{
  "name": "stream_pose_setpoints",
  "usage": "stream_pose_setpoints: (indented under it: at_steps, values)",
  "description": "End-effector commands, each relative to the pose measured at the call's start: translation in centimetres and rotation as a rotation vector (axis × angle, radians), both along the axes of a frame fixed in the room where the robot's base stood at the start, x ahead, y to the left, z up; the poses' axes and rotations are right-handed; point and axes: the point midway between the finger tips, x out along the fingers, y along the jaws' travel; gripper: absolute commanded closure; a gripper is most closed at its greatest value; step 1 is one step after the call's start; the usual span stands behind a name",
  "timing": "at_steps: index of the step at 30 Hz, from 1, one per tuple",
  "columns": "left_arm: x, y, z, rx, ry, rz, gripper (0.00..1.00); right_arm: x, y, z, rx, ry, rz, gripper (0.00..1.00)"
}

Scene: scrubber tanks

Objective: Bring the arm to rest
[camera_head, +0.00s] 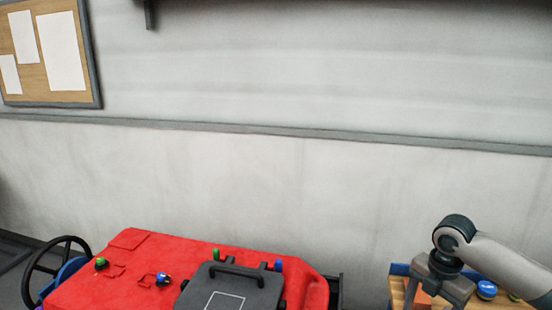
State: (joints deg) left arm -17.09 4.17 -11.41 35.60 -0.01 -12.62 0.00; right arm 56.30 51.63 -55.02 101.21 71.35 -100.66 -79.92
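My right gripper (436,294) points down over a wooden-topped tray with blue edging (397,284) at the lower right. Its two fingers are spread apart, and the tips are at or below the bottom edge of the picture. An orange object (422,298) shows between the fingers, nearer the left one, with a gap to the right one. Whether it touches a finger is hard to tell. My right arm reaches in from the right edge. My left gripper is not in view.
A red scrubber machine (130,268) stands at lower left with a dark lid (230,290), green and blue caps (163,279) and a black steering wheel (55,265). A blue cap (486,290) is on the tray, right of my gripper. A pale wall stands behind.

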Motion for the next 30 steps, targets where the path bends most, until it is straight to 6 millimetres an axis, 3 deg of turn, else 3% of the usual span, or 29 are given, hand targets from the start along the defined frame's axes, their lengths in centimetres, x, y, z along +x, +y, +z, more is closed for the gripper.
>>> stream_pose_setpoints:
  at_steps: [17, 23, 30]
  values:
    - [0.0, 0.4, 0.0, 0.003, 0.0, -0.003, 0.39, -1.7, 4.8, -4.8, 0.028, -0.027, -0.066, 0.27]
    - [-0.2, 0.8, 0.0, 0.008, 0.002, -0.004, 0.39, -3.3, 8.2, -7.9, 0.064, -0.047, -0.132, 0.27]
    - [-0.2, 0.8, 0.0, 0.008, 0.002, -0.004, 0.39, -7.2, 14.0, -12.5, 0.154, -0.08, -0.308, 0.27]
